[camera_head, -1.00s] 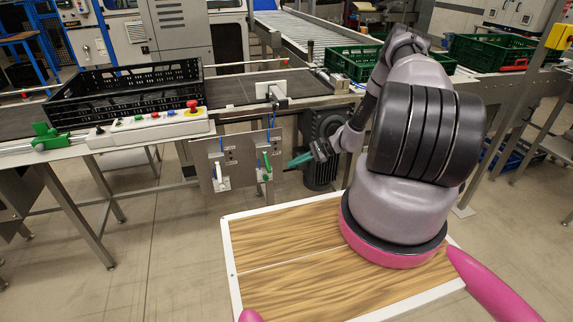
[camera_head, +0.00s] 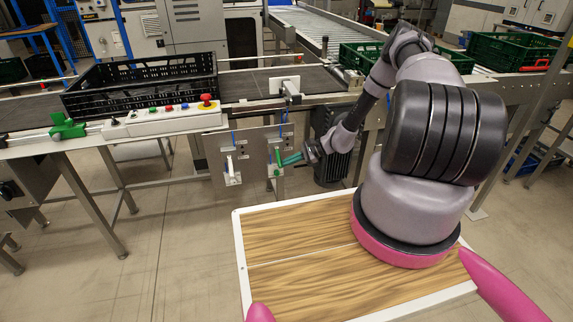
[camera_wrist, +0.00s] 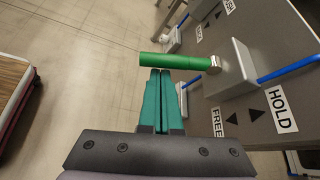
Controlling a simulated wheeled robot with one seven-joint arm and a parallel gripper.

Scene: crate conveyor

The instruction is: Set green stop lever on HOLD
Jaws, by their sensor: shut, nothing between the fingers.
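The green stop lever (camera_wrist: 180,62) sticks out of a grey housing (camera_wrist: 230,68) on the control panel. In the wrist view it points left, toward the side of the FREE label (camera_wrist: 218,122) and away from the HOLD label (camera_wrist: 281,108). My gripper (camera_wrist: 160,72) is shut and empty, its teal fingertips right against or just short of the lever's side near its free end; contact cannot be told. In the head view my gripper (camera_head: 285,160) is just right of the green lever (camera_head: 277,158), partly overlapping it.
A second, white lever (camera_head: 232,170) sits left on the same panel (camera_head: 250,178). Above are the conveyor with a black crate (camera_head: 140,85) and a button box with a red button (camera_head: 207,100). Open floor lies left of my base.

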